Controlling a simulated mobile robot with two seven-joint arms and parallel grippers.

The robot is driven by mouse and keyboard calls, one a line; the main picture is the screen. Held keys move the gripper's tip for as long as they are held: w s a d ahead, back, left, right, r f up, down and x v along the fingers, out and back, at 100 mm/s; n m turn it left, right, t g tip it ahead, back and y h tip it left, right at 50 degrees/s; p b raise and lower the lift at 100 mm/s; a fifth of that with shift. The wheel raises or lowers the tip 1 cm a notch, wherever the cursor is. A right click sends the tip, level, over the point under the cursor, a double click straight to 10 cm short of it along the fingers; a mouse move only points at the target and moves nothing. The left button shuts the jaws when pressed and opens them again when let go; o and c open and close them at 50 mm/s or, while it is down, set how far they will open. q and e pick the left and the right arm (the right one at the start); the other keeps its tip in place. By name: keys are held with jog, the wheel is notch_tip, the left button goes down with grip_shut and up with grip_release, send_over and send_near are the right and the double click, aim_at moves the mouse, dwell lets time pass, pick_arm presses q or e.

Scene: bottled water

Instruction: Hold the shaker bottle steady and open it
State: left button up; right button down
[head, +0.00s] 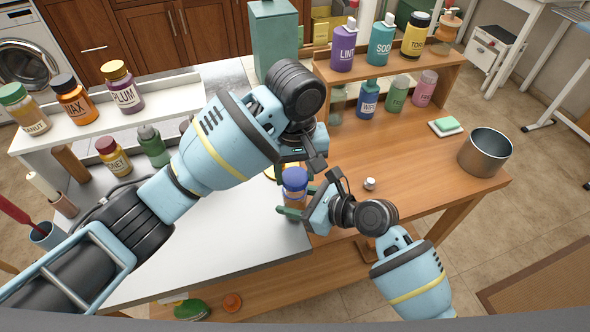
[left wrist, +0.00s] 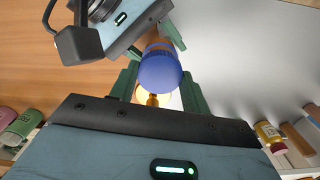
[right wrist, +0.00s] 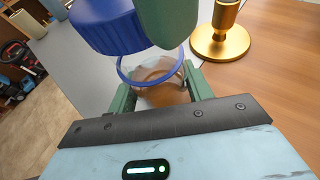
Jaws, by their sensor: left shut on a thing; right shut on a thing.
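The shaker bottle (head: 293,200) stands upright near the front edge where the grey and wooden tops meet. Its blue lid (left wrist: 160,70) is between the green fingers of my left gripper (left wrist: 159,88), which is shut on it from above. The bottle's clear body (right wrist: 160,90) holds something orange-brown. My right gripper (right wrist: 160,100) is shut on this body from the right side. In the right wrist view a thin blue ring (right wrist: 150,78) circles the top of the body below the lid. I cannot tell whether the lid still touches the body.
A brass stand (right wrist: 222,40) is close beside the bottle. A small white-topped object (head: 370,184) lies on the wood to the right. A metal pot (head: 485,152) is at the far right. Labelled bottles fill the racks behind and left. The grey top in front is clear.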

aim_at(295, 176)
pick_arm(q)
jog(key=shift+r, duration=2)
pick_arm(e)
jog(key=c, duration=0.5)
grip_release()
pick_arm(q)
notch_tip(295, 176, up, 3)
jog(key=shift+f+p, duration=0.15)
jog(key=shift+p, duration=0.4)
pick_arm(e)
jog(key=v, duration=1)
jog(key=shift+d, duration=0.15)
jog(key=shift+v, duration=0.9)
